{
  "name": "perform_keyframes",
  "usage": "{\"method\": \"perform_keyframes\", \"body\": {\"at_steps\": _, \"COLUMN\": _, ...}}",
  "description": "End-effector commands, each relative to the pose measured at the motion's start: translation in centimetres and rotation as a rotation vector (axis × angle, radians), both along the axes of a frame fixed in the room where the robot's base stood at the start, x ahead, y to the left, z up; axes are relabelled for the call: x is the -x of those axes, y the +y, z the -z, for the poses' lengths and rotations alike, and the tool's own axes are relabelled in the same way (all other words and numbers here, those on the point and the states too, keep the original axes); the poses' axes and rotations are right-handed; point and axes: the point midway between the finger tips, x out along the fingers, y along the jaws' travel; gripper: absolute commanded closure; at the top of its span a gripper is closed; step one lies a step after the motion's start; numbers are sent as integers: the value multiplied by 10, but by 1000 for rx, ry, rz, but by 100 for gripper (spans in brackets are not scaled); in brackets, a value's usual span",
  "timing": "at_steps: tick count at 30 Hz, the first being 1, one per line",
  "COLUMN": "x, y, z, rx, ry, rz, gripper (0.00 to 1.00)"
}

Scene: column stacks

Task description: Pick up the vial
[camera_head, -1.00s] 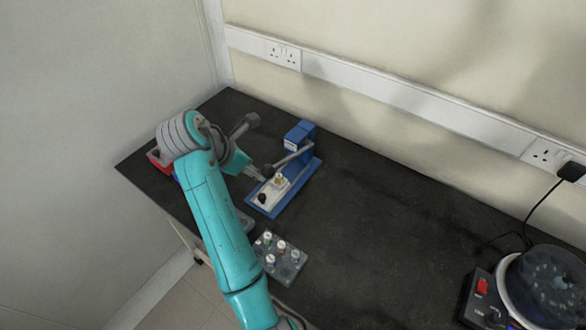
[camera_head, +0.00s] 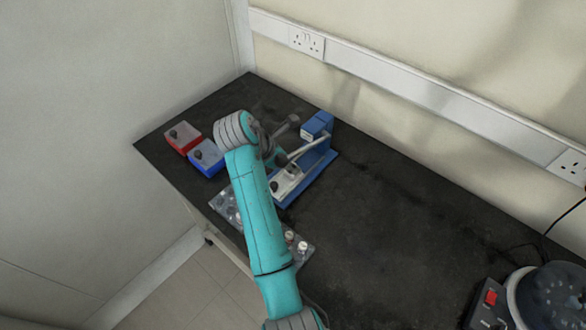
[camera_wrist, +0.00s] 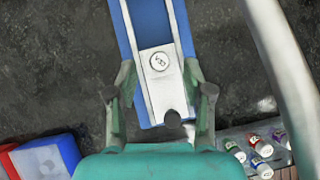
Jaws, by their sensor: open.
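A vial (camera_wrist: 159,61), seen from above as a round pale cap with a dark mark, sits on the white plate of a blue lever press (camera_wrist: 186,30). In the head view the press (camera_head: 322,160) stands near the middle of the bench, behind my arm. My gripper (camera_wrist: 160,78) is open above the press. Its two fingers are spread to the left and right of the plate, with the vial in line with the gap between them. I see no finger touching the vial. In the head view my arm largely hides the gripper.
A rack (camera_wrist: 242,133) with several capped vials lies right of the press in the wrist view. A red box (camera_head: 183,138) and a blue box (camera_head: 206,157) stand at the bench's left. The lever (camera_head: 309,147) rises beside the gripper.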

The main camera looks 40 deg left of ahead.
Motion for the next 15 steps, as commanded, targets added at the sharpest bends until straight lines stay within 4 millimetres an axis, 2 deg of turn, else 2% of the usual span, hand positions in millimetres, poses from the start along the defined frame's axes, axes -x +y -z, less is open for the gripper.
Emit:
{"method": "perform_keyframes", "body": {"at_steps": 1, "x": -3, "y": -2, "z": 8, "rx": 3, "ry": 2, "rz": 2, "gripper": 49}}
{"method": "perform_keyframes", "body": {"at_steps": 6, "x": -12, "y": -4, "z": 21, "rx": 2, "ry": 0, "rz": 1, "gripper": 49}}
{"method": "perform_keyframes", "body": {"at_steps": 14, "x": -14, "y": -4, "z": 23, "rx": -1, "ry": 0, "rz": 1, "gripper": 49}}
{"method": "perform_keyframes", "body": {"at_steps": 15, "x": -14, "y": -4, "z": 23, "rx": -1, "ry": 0, "rz": 1, "gripper": 54}}
